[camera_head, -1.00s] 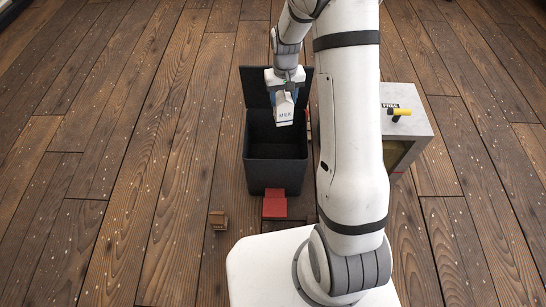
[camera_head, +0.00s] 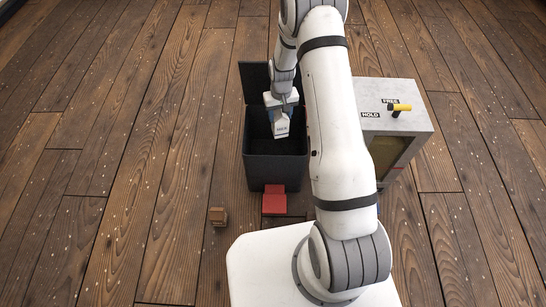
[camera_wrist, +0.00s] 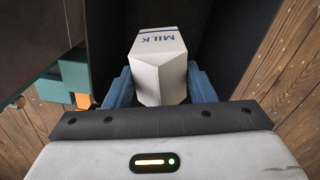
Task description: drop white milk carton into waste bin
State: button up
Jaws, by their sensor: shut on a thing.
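The white milk carton (camera_head: 281,126) with a dark MILK label is held in my gripper (camera_head: 281,112). In the wrist view the carton (camera_wrist: 158,62) sits between the two blue fingers of my gripper (camera_wrist: 158,88), which are shut on it. The black waste bin (camera_head: 258,147) stands open with its lid (camera_head: 254,80) raised at the back. The carton hangs over the bin's opening, in front of the dark interior. I cannot tell exactly how deep it is. A red pedal (camera_head: 274,200) is at the bin's front.
A grey-topped cabinet (camera_head: 408,95) with FREE and HOLD labels and a yellow-and-black handle (camera_head: 398,108) stands right of the bin. A small brown box (camera_head: 217,216) lies on the floor at front left. The wooden floor on the left is clear. Green things (camera_wrist: 62,80) show beside the bin.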

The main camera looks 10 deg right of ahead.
jog(key=shift+f, duration=0.75)
jog(key=o, duration=1.3)
jog(key=shift+c, duration=0.2)
jog(key=shift+r+p, duration=1.15)
jog(key=shift+r, duration=2.75)
jog(key=shift+r, duration=0.15)
